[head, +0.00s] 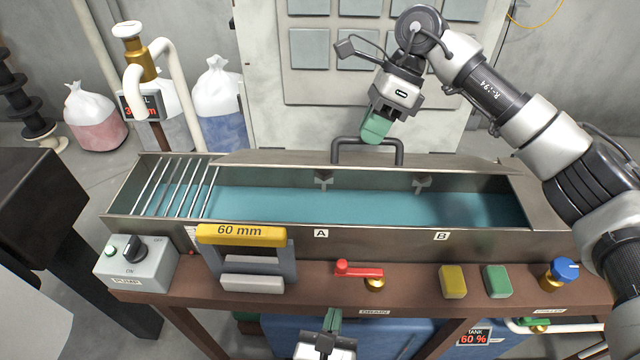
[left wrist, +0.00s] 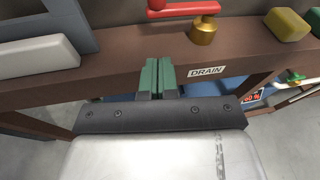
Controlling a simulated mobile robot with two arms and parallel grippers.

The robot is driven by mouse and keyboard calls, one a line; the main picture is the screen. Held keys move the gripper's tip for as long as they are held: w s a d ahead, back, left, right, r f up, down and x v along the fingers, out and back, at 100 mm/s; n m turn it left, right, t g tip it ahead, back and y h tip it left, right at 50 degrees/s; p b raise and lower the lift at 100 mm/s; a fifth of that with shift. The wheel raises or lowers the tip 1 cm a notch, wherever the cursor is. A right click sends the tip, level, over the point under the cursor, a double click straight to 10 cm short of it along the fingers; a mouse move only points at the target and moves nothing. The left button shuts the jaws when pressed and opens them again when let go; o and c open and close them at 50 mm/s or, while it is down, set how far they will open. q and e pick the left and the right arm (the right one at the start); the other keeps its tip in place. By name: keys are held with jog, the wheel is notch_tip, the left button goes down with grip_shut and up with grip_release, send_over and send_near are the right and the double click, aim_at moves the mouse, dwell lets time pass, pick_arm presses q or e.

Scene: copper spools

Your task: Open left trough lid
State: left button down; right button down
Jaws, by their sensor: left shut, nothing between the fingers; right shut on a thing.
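The metal trough (head: 275,234) stands on the brown bench, and blue-green liquid shows inside it. A metal lid panel (head: 265,158) runs along the trough's back edge, and the trough's middle is uncovered. A dark bar handle (head: 400,150) stands on the panel. My right gripper (head: 377,130) is shut on this handle from above, and its green fingers cover part of the bar. My left gripper (head: 332,320) is shut and empty at the bench's front edge, below the red-levered drain valve. Its green fingers (left wrist: 158,75) are together in the left wrist view.
A rack of bars covers the trough's left end. On the bench are a pump box (head: 137,263), a yellow-topped 60 mm block (head: 240,235), a red valve lever (head: 358,269), yellow (head: 453,282) and green (head: 497,280) blocks, and a blue knob (head: 565,270). White bags stand behind.

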jog(key=shift+w+d+f, duration=0.1)
jog(key=shift+f, duration=0.2)
pick_arm(q)
jog(key=w+a+r+t+y, duration=0.1)
jog(key=a+r+t+y, duration=0.15)
jog(key=r, duration=0.45)
jog(key=w+a+r+t+y, duration=0.1)
jog(key=w+r+t, duration=0.15)
jog(key=r, duration=0.55)
jog(key=w+r, duration=0.4)
jog(key=w, duration=0.6)
jog(key=shift+w+d+r+n, duration=0.25)
jog(key=shift+w+n, duration=0.1)
jog(key=shift+n, duration=0.05)
jog(key=shift+r+h, duration=0.1)
jog(key=shift+h, duration=0.15)
